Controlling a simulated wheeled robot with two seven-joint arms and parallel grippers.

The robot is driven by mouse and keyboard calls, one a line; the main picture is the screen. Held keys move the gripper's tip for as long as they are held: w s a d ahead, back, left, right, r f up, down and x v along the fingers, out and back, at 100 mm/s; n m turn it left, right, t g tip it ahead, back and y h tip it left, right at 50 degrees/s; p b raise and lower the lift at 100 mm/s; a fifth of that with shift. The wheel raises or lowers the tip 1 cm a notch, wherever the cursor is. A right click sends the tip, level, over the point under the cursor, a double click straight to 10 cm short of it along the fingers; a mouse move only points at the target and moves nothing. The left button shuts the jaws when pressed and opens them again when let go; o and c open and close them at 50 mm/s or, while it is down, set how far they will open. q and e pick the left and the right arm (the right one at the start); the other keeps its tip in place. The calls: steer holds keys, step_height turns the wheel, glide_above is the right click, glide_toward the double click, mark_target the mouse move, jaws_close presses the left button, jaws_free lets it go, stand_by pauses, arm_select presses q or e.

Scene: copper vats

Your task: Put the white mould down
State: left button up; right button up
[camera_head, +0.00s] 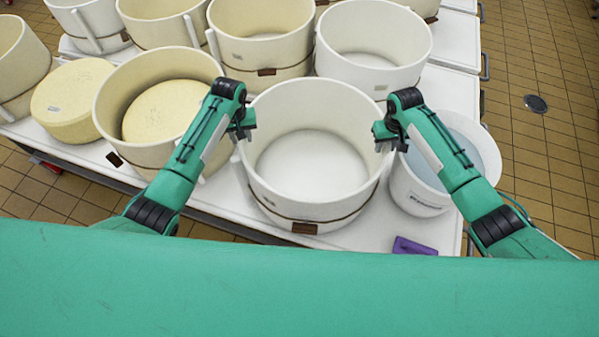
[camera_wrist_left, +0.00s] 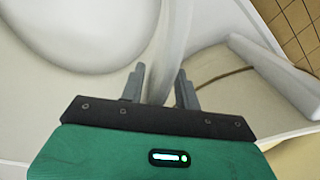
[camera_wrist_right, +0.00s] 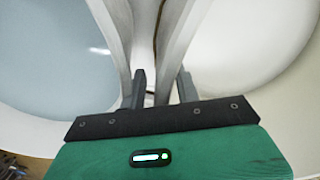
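The white mould (camera_head: 312,209) is a large, empty round tub with a dark band and a brown tag low on its front. It looks upright at the front of the white table; I cannot tell if its base touches the table. My left gripper (camera_head: 243,127) is at its left rim, with the wall between the fingers in the left wrist view (camera_wrist_left: 160,82). My right gripper (camera_head: 382,138) is at its right rim, and the wall also runs between its fingers in the right wrist view (camera_wrist_right: 162,85). Both look closed on the wall.
A white bucket (camera_head: 415,195) of pale blue liquid stands close on the right. A purple block (camera_head: 413,246) lies in front of it. Another white mould (camera_head: 372,40) is behind. Cream moulds (camera_head: 118,120) and a cheese wheel (camera_head: 67,112) crowd the left. Tiled floor lies beyond the table.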

arm_select(q)
steer(key=shift+d, duration=0.1)
arm_select(e)
steer(key=shift+d, duration=0.1)
arm_select(q)
step_height(320, 180, up, 8)
steer(key=shift+f, duration=0.15)
arm_select(e)
steer(key=shift+w+r, duration=0.1)
steer(key=shift+r, duration=3.95)
